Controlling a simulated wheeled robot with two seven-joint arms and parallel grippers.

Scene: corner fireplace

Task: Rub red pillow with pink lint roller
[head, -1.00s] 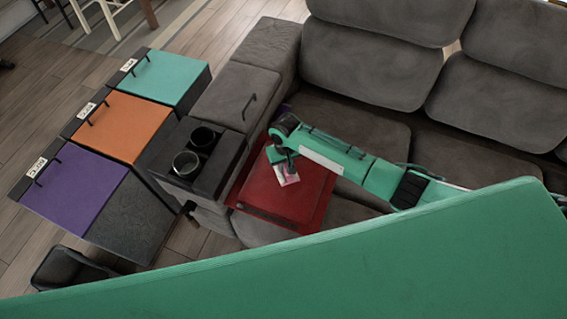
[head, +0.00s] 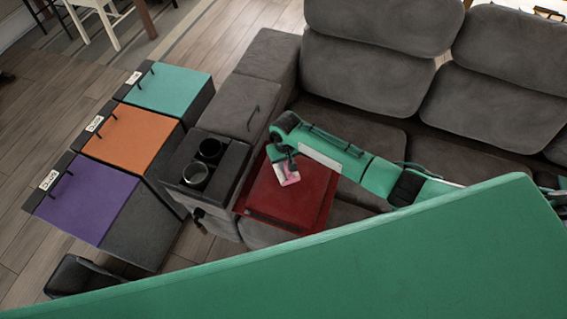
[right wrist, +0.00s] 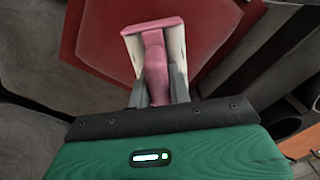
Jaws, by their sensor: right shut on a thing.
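The red pillow (head: 293,200) lies flat on the grey sofa seat, beside the armrest with the cup holders. It also fills the upper part of the right wrist view (right wrist: 215,25). My right gripper (head: 283,163) is over the pillow and shut on the pink lint roller (head: 287,177). In the right wrist view the fingers (right wrist: 160,92) clamp the roller's pink handle (right wrist: 155,62), and its wide head points toward the pillow. The head overlaps the pillow in both views; I cannot tell whether it touches. My left gripper is not in view.
The armrest console (head: 203,165) with two cup holders stands just left of the pillow. Further left are bins with teal (head: 170,88), orange (head: 133,133) and purple (head: 85,199) lids. The sofa backrest (head: 365,60) rises behind. My own green body covers the front.

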